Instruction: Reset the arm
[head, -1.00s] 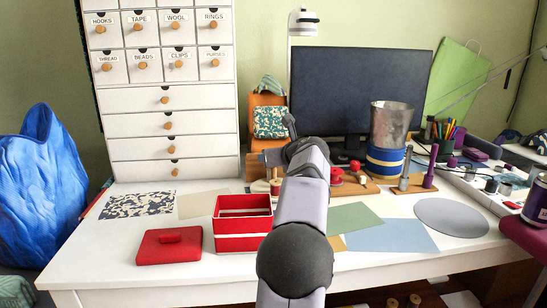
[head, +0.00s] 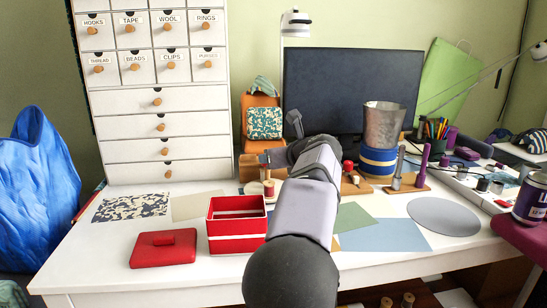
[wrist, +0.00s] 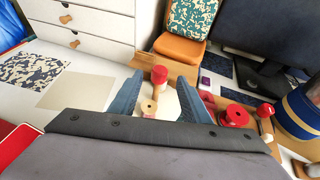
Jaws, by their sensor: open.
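My gripper (wrist: 160,77) shows in the wrist view with its two blue-grey fingers spread apart and nothing held between them. It is above the back part of the white desk (head: 195,270).
An open red box (head: 237,243) and its red lid (head: 163,249) lie left of my arm. Flat sheets lie right.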

